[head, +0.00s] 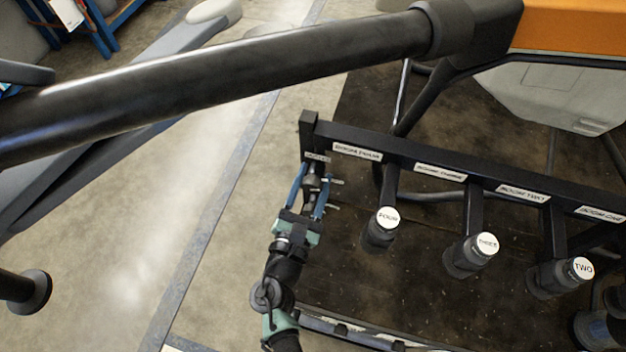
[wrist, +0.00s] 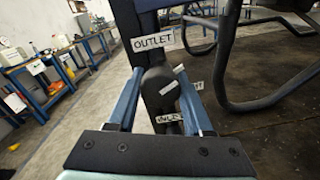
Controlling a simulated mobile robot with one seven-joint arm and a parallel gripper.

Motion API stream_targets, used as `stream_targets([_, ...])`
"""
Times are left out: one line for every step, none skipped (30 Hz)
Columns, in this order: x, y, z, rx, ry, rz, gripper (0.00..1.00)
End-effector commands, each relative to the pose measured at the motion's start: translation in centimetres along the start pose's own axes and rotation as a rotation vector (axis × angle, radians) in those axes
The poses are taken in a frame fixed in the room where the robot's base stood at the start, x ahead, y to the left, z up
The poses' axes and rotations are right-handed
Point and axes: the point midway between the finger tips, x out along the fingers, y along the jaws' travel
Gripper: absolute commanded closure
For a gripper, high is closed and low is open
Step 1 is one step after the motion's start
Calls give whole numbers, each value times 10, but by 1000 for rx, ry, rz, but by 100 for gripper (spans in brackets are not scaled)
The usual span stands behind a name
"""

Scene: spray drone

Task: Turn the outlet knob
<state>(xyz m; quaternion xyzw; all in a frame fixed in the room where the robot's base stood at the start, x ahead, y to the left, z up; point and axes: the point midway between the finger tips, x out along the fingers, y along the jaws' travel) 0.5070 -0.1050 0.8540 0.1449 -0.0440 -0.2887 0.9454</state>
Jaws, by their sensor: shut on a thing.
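The outlet knob (wrist: 160,92) is a dark rounded knob below a white OUTLET label (wrist: 152,40) on a black post. In the wrist view it sits between the two blue fingers of my gripper (wrist: 160,105), which is shut on it. White tags show on and beside the knob. In the head view my gripper (head: 313,190) reaches up to the left end of the black labelled rail (head: 410,155). The knob (head: 313,180) shows there only as a small dark shape between the blue fingers.
Capped black valves marked FOUR (head: 387,218), THREE (head: 487,243) and TWO (head: 582,267) hang right of my gripper. A thick black tube (head: 220,88) crosses the upper head view. Bare floor (head: 130,270) lies to the left. Blue workbenches (wrist: 45,90) stand farther off.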

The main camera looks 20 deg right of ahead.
Motion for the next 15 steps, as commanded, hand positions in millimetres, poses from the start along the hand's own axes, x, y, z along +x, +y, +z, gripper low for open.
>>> stream_targets([0, 0, -3, 34, -1, 1, 100])
stream_targets([0, 0, -3, 56, -1, 2, 100])
stream_targets([0, 0, -3, 89, -2, 2, 100])
stream_targets([0, -1, -4, 115, -2, 1, 100])
stream_targets([0, -1, -4, 142, -2, 1, 100])
stream_targets([0, -1, -4, 179, -2, 1, 100])
stream_targets([-1, -1, -4, 208, -1, 1, 100])
stream_targets([-1, 0, -4, 235, -2, 2, 100])
stream_targets([-1, -1, -5, 275, -1, 2, 100])
stream_targets([-1, -1, -4, 302, -2, 2, 100])
stream_targets([0, -1, -4, 332, -2, 1, 100])
stream_targets([0, -1, -4, 369, -2, 1, 100])
stream_targets([0, -1, -4, 399, -2, 1, 100])
stream_targets([0, -1, -4, 427, -2, 2, 100])
stream_targets([0, 0, -4, 466, -1, 2, 100])
